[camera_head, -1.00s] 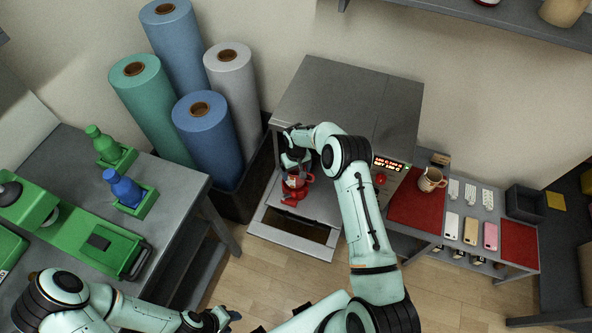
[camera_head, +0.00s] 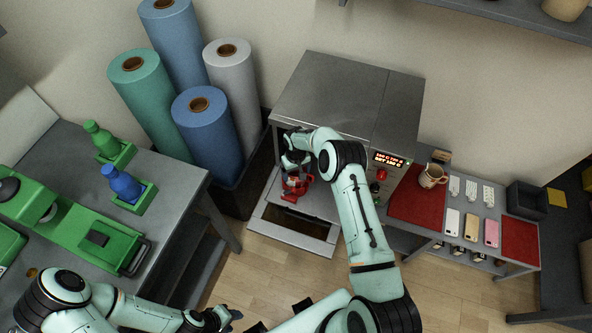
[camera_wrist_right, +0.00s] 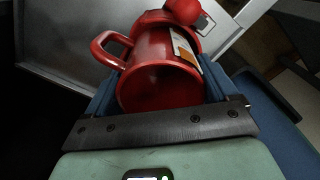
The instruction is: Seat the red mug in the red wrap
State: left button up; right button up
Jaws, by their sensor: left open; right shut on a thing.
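The red mug (camera_wrist_right: 160,80) lies between the two fingers of my right gripper (camera_wrist_right: 158,85), its handle to the left and a pale label on its right side. My right gripper is shut on it at the front of the grey press, where the mug also shows in the head view (camera_head: 298,181). A red fixture with a ball knob (camera_wrist_right: 182,10), which looks like the red wrap, stands just beyond the mug. I cannot tell whether the mug is inside the wrap or only against it. My left gripper (camera_head: 226,318) is open and empty at the lower left.
The grey press (camera_head: 330,95) stands over the mug, with a lit display on its right. A low side table holds a red mat (camera_head: 415,205), a beige mug (camera_head: 432,176) and several phone cases. A bench with green equipment and bottles is at left; fabric rolls stand behind.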

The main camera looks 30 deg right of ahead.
dwell(0.8)
jog(key=o, duration=1.1)
notch_tip(320, 180, up, 13)
jog(key=b, duration=0.1)
jog(key=shift+r, duration=0.15)
jog(key=shift+y, duration=0.6)
jog(key=s+a+f, duration=0.1)
jog(key=f, duration=0.1)
jog(key=s+a+f, duration=0.2)
jog(key=f, duration=0.1)
jog(key=s+a+f, duration=0.1)
jog(key=s+f, duration=0.1)
jog(key=shift+a+f, duration=0.15)
jog(key=shift+f, duration=0.1)
jog(key=s+a+f+m+y, duration=0.1)
jog(key=s+a+f, duration=0.4)
jog(key=s, duration=0.4)
jog(key=s+a+f+m+y, duration=0.1)
jog(key=s+a+f, duration=0.4)
jog(key=s, duration=0.5)
jog(key=s+a+r+m, duration=0.1)
jog(key=s+a, duration=0.2)
jog(key=s, duration=0.9)
jog(key=shift+r+g+y, duration=0.2)
jog(key=shift+g+y, duration=0.1)
jog(key=shift+g, duration=0.1)
